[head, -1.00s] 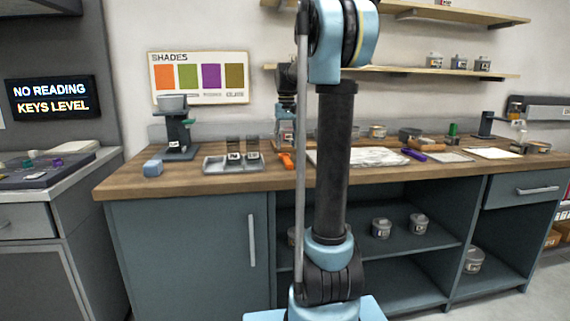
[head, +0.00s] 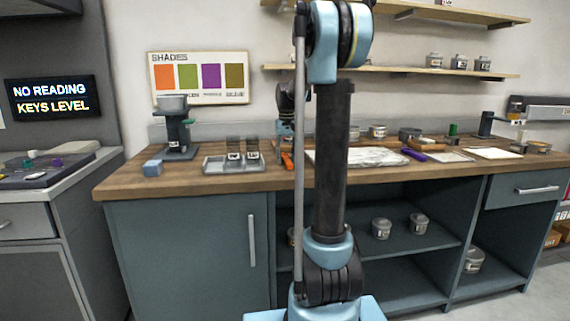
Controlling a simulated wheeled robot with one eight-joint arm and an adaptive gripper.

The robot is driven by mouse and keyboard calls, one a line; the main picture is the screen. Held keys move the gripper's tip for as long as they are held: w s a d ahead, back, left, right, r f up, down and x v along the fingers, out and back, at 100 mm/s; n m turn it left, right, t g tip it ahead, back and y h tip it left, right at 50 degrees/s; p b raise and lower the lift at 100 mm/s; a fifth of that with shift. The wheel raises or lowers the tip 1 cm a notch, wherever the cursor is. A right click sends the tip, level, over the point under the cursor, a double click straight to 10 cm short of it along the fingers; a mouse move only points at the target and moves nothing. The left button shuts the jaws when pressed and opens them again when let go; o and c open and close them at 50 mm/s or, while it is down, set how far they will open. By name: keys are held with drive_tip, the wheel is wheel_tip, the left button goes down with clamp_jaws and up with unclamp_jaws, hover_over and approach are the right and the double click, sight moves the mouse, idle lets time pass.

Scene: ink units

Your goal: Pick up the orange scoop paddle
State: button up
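The orange scoop paddle (head: 287,161) lies on the wooden counter (head: 130,180), just right of the grey tray, in the head view. Only a small part of it shows. My gripper (head: 286,149) points down right at the paddle, seen small and from behind my arm. Its fingers are too small and dark to tell whether they are open or shut, or whether they touch the paddle. The paddle appears to rest on the counter.
A grey tray (head: 214,166) with small labelled containers stands left of the paddle. A blue block (head: 152,168) and a grey-blue device (head: 176,135) are farther left. A pale sheet (head: 370,157) and a purple tool (head: 413,154) lie to the right.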

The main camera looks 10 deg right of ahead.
sight(286, 158)
clamp_jaws()
drive_tip(key=shift+r, duration=0.15)
wheel_tip(286, 158, up, 10)
idle(0.4)
drive_tip(key=shift+c, duration=1.8)
unclamp_jaws()
clamp_jaws()
drive_tip(key=shift+f, duration=0.2)
